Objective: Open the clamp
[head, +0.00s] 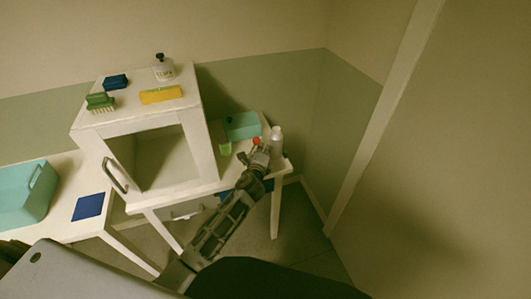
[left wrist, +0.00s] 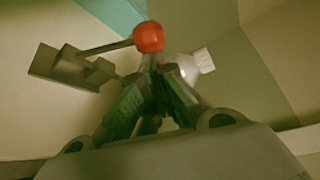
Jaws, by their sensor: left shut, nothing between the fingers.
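The clamp (head: 242,158) is a small grey metal piece on the right end of the white table, with a red ball knob (head: 256,140). In the left wrist view the clamp's grey body (left wrist: 70,66) is at the left, and a thin lever runs from it to the red knob (left wrist: 148,37). My left gripper (head: 260,153) is shut and empty close beside the knob. In the left wrist view its fingertips (left wrist: 152,62) meet just below the knob; I cannot tell whether they touch it. My right gripper is not in view.
A white bottle (head: 276,138) stands just right of the gripper. A teal box (head: 243,126) and a green item (head: 225,147) are behind it. A white cabinet (head: 180,104) stands to the left, with a labelled bottle (head: 163,68), brush (head: 100,101) and yellow block (head: 161,94) on top.

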